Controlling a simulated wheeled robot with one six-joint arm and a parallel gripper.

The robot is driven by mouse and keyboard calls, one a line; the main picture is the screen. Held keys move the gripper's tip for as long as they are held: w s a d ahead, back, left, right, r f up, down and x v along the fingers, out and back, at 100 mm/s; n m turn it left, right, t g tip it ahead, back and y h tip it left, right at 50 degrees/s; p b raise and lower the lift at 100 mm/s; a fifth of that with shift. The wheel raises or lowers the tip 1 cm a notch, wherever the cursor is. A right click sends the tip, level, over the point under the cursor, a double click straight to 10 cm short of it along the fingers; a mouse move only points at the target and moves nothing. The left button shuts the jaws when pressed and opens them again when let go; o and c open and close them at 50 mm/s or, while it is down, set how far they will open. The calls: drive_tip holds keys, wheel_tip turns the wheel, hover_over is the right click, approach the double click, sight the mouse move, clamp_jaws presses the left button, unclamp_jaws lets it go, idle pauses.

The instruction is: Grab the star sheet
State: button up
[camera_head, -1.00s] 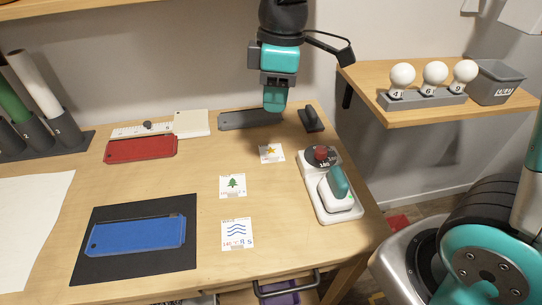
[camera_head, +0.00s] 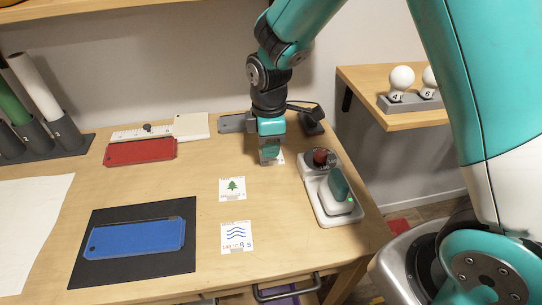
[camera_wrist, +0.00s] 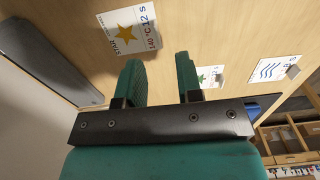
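The star sheet is a small white card with an orange star; it lies flat on the table in the wrist view (camera_wrist: 129,31), ahead and left of my fingertips. In the head view only a sliver of the star sheet (camera_head: 281,158) shows beside my gripper (camera_head: 270,158), which hides the rest. In the wrist view my gripper (camera_wrist: 160,75) has its two green fingers apart with nothing between them. The star sheet is not between the fingers.
A tree card (camera_head: 232,188) and a wave card (camera_head: 237,237) lie nearer the front. A white device with a green handle (camera_head: 333,195) stands at right. A grey plate (camera_head: 231,123), red plate (camera_head: 139,151) and blue plate (camera_head: 135,238) lie around.

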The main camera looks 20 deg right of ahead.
sight(271, 160)
drive_tip(key=f, duration=0.5)
drive_tip(key=shift+d+p, duration=0.25)
drive_tip(key=shift+p, duration=0.1)
clamp_jaws()
